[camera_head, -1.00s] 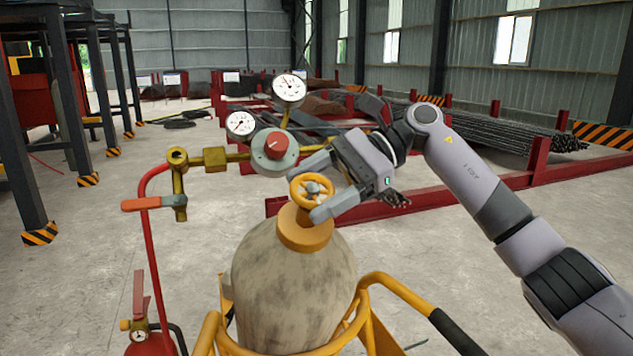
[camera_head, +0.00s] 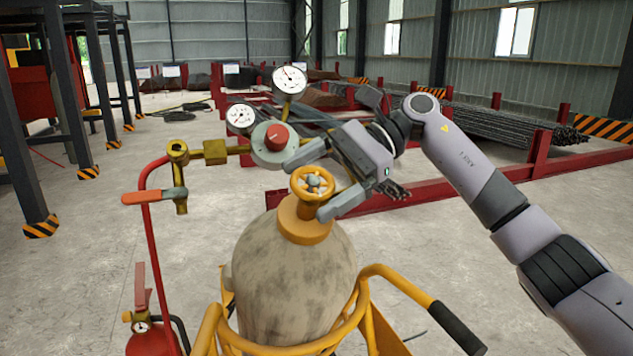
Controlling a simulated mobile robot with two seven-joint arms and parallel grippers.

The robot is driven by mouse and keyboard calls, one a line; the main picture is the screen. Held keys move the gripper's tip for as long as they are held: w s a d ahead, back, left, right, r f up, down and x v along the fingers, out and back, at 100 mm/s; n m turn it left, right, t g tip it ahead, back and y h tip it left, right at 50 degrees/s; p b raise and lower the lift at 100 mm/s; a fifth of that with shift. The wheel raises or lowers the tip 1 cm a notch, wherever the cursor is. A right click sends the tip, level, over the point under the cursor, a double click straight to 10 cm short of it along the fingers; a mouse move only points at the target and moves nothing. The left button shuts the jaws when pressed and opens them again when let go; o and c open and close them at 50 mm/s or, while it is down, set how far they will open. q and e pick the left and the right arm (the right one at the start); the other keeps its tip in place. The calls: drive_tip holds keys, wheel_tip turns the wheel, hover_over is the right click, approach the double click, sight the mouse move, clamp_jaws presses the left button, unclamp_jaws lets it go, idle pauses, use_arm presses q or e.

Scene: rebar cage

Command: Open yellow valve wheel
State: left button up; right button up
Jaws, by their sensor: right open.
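The yellow valve wheel (camera_head: 313,184) sits on top of a worn beige gas cylinder (camera_head: 292,275), above its yellow neck collar. My right gripper (camera_head: 306,184) is open, with one finger behind the wheel and the other at its front right side. The wheel lies between or just beside the fingertips; I cannot tell whether they touch it. My left gripper is not in view.
A regulator with a red knob (camera_head: 277,137) and two white gauges is behind the wheel. A yellow pipe leads left to a torch with an orange lever (camera_head: 148,196). A yellow cart frame (camera_head: 372,275) surrounds the cylinder. A red extinguisher (camera_head: 150,340) stands lower left.

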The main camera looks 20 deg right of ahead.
sight(325, 177)
drive_tip(key=shift+b+v, duration=0.5)
drive_tip(key=shift+v, duration=3.1)
